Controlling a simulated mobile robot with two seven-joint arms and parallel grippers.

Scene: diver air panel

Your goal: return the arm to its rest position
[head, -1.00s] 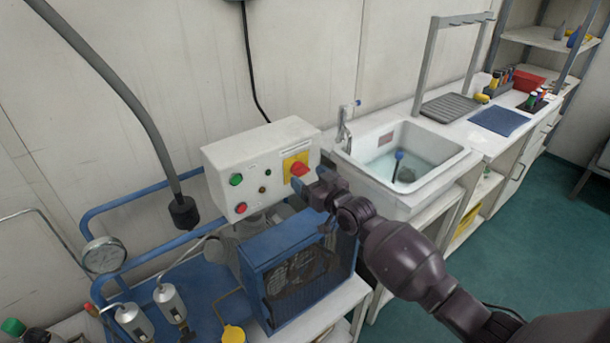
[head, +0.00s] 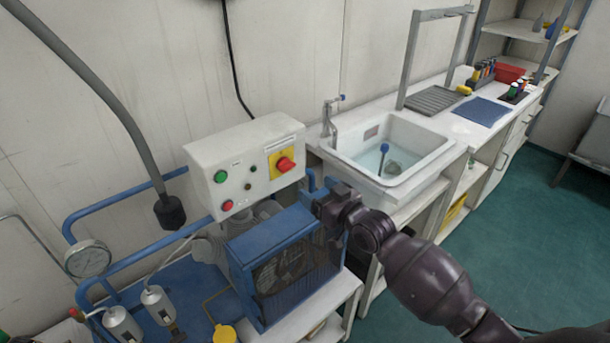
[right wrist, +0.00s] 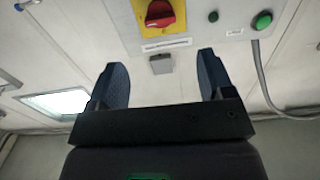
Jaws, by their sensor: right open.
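My right gripper (head: 316,190) is in front of and below the right end of the white control box (head: 232,158), close to the blue compressor housing (head: 272,229). In the right wrist view its two blue fingers (right wrist: 161,85) stand wide apart with nothing between them. The red rotary switch (head: 286,164) on its yellow plate is on the box face; it also shows in the right wrist view (right wrist: 160,13), beyond the fingers and apart from them. My right arm comes in from the lower right. My left gripper is not in view.
A sink (head: 390,150) with water is right of the box, with a blue-topped tool in it. A pressure gauge (head: 88,259) and a hanging grey hose (head: 170,211) are on the left. The green floor (head: 515,225) at right is largely clear.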

